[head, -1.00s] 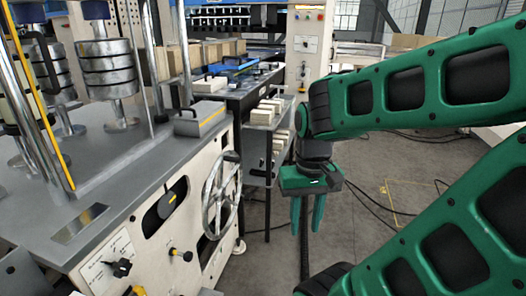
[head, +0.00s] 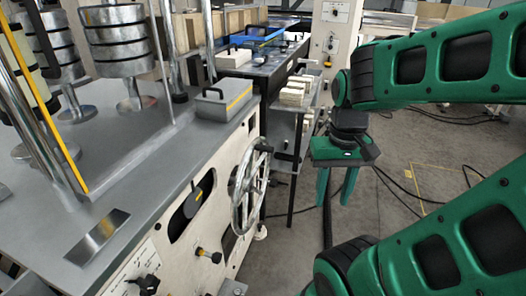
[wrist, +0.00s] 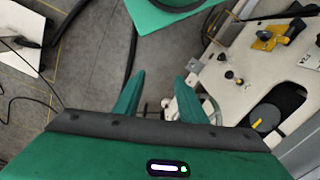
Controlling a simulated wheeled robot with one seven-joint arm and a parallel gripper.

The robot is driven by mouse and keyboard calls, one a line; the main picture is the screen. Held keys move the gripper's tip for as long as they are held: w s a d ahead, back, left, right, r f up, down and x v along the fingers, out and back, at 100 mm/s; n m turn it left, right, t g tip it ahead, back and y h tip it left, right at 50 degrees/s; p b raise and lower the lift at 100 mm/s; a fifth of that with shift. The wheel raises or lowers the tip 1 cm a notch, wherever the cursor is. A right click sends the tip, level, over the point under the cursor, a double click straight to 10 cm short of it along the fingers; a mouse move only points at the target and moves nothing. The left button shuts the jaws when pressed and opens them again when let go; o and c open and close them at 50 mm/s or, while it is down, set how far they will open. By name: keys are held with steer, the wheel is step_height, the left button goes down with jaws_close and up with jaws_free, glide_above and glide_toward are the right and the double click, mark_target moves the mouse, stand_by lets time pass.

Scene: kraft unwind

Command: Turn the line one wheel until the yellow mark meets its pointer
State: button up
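A grey metal handwheel (head: 250,186) with spokes stands out from the cream front panel of the machine, left of centre in the head view. I cannot make out a yellow mark or a pointer on it. My gripper (head: 336,188) hangs fingers down to the right of the wheel, apart from it, over the floor. Its two green fingers are spread with nothing between them. In the wrist view my gripper (wrist: 157,95) is also open and empty. Part of the wheel (wrist: 210,108) shows just beyond the right finger, partly hidden by the gripper body.
A grey box (head: 223,100) sits on the machine top. A rack with pale blocks (head: 295,92) stands behind. Cables lie on the open floor at right.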

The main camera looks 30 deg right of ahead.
steer(key=n+t+y, duration=1)
steer(key=t+y, duration=0.1)
steer(key=t, duration=0.3)
glide_toward(266, 150)
steer(key=x, duration=0.7)
steer(key=d+x, duration=0.1)
steer(key=x, duration=0.2)
steer(key=shift+w+a+f, duration=0.25)
steer(key=shift+w+f, duration=0.1)
steer(key=shift+w, duration=0.2)
jaws_close()
